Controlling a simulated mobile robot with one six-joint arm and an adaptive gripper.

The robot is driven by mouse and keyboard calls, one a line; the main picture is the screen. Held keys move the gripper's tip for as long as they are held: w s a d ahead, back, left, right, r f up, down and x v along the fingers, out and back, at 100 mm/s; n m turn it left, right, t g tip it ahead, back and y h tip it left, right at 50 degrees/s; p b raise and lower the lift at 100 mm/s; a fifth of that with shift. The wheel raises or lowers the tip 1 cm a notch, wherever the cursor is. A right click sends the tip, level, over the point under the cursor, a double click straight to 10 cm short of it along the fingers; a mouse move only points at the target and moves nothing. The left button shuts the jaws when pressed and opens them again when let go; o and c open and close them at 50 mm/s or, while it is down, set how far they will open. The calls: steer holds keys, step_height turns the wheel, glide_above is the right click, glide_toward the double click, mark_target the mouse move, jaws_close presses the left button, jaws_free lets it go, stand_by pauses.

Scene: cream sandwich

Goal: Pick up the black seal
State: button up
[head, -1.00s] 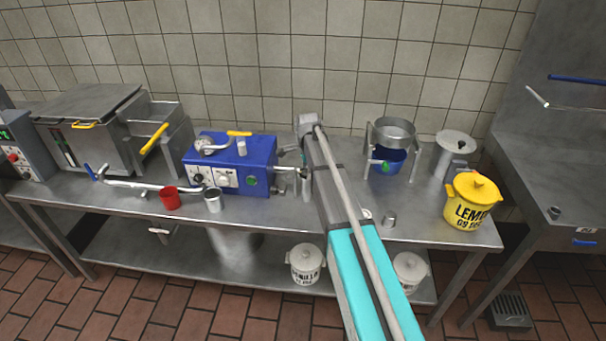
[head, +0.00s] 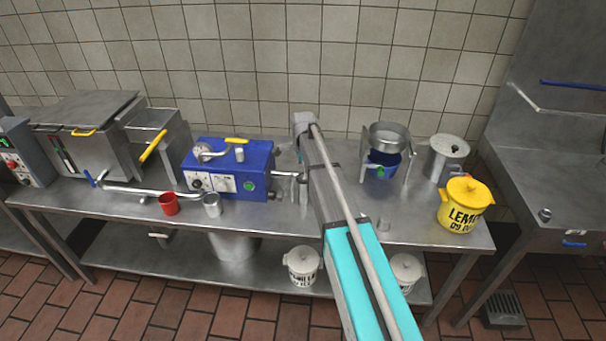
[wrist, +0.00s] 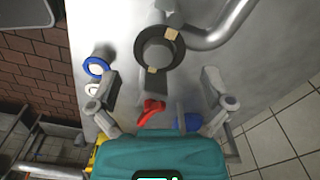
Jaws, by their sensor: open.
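In the wrist view, a dark ring, which looks like the black seal (wrist: 180,51), sits around a grey round metal part (wrist: 157,53). Two small tan patches show on the ring. My gripper (wrist: 160,79) is open, its two fingers apart on either side below the ring in the picture. Nothing is held between them. Whether the fingers are level with the ring in depth I cannot tell. In the head view, my arm reaches over the steel table (head: 120,192), and it hides my fingers and the seal.
A curved steel pipe (wrist: 222,25) runs close to the ring. A blue-rimmed white piece (wrist: 96,67) and a red piece (wrist: 151,110) are near my fingers. The blue machine (head: 222,168) stands left of my arm, a pot stand (head: 385,150) and yellow lemon tub (head: 464,207) right.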

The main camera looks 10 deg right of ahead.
step_height(320, 180, up, 11)
steer(key=p, duration=1)
steer(key=shift+a, duration=0.2)
steer(key=shift+f, duration=0.1)
step_height(320, 180, down, 8)
steer(key=b, duration=0.9)
steer(key=shift+w+f, duration=0.1)
steer(key=shift+f, duration=0.1)
steer(key=f+b, duration=0.3)
steer(key=shift+d+f, duration=0.2)
steer(key=shift+d, duration=0.1)
steer(key=shift+f+b, duration=0.9)
steer(key=shift+b, duration=0.15)
steer(key=shift+f, duration=0.25)
stand_by(0.3)
steer(key=c, duration=0.6)
